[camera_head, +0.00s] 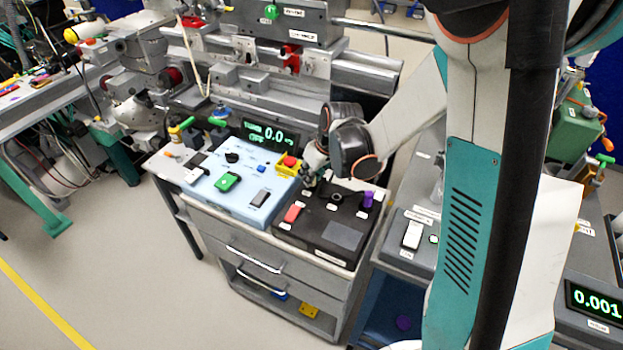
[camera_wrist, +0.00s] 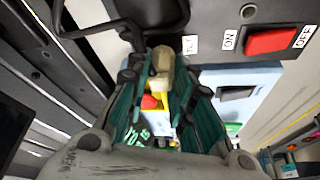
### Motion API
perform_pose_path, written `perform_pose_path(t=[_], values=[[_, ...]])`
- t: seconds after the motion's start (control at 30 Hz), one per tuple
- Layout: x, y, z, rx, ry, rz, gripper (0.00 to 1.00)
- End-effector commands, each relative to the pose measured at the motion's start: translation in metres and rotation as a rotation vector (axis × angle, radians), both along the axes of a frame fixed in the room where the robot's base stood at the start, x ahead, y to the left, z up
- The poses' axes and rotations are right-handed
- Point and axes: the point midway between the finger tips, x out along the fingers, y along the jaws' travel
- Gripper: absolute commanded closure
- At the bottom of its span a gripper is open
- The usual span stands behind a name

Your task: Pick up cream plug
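The cream plug (camera_wrist: 162,62) is a small beige upright piece in the wrist view, at the dark face of the black box. My gripper (camera_wrist: 166,82) has its two teal fingers on either side of the plug, close to it. Whether the pads touch it or leave a small gap is not clear. In the head view my gripper (camera_head: 312,160) is low over the back left of the black box (camera_head: 343,235), partly hidden behind its wrist. I cannot make out the plug in that view.
The black box carries a red switch (camera_head: 292,214) and a purple knob (camera_head: 368,199). A light blue box (camera_head: 240,196) with a green switch and a red button on yellow stands to its left. A display (camera_head: 268,134) stands behind. A grey bench is to the right.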

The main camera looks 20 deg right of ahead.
Motion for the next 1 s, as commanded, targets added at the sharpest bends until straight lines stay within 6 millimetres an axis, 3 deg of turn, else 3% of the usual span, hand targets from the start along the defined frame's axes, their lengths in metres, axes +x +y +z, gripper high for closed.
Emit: perform_pose_path(t=[0.33,0.53,0.67,1.0], values=[[0.000,0.000,0.002,0.000,0.000,0.000,0.99],[0.000,0.000,0.019,0.000,0.000,0.000,0.99],[0.000,0.000,0.042,0.000,0.000,0.000,0.99],[0.000,0.000,0.126,0.000,0.000,0.000,0.99]])
